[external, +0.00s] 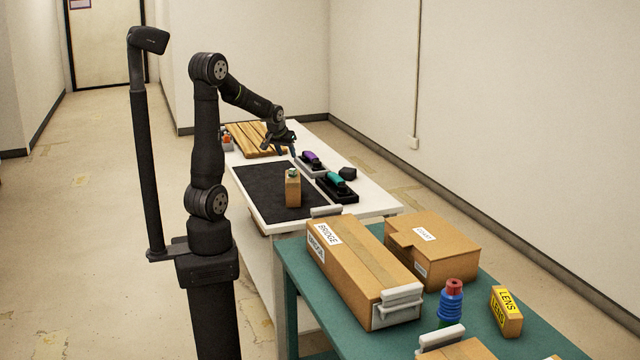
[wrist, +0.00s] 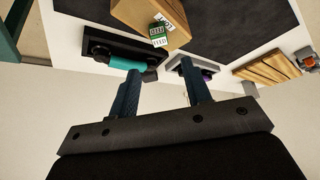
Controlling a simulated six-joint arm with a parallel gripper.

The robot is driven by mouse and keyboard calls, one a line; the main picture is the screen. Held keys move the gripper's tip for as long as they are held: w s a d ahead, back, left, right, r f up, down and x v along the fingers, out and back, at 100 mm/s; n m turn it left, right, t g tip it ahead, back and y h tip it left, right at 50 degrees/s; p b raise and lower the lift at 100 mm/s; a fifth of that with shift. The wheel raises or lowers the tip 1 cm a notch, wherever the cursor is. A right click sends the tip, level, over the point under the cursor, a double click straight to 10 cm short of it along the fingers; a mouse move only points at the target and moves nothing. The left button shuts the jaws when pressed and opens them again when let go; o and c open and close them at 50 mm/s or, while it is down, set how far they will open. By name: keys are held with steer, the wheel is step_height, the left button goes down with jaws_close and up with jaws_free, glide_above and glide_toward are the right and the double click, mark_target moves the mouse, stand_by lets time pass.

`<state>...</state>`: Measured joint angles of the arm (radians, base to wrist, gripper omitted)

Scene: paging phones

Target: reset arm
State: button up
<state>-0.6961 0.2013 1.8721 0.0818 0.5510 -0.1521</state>
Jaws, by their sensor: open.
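My gripper (external: 280,148) is open and empty, raised above the back part of the white table, beyond the dark mat (external: 262,190). In the wrist view its two blue-grey fingers (wrist: 160,92) stand apart with nothing between them. A teal phone (external: 336,179) lies in a black cradle (external: 345,194) on the right of the table; it also shows in the wrist view (wrist: 126,62). A purple phone (external: 311,157) rests in a grey cradle (external: 318,170) behind it. The purple one is partly hidden by a finger in the wrist view (wrist: 207,75).
A small cardboard box (external: 293,190) stands on the mat, with labels (wrist: 159,31). A wooden board (external: 245,140) lies at the far end. A black object (external: 347,173) sits near the cradles. A green table (external: 540,338) in front holds cartons (external: 432,247), a blue-red stack (external: 452,302) and a LENS box (external: 507,312).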

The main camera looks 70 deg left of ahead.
mark_target(293, 169)
steer(key=x, duration=1)
steer(key=shift+r, duration=0.15)
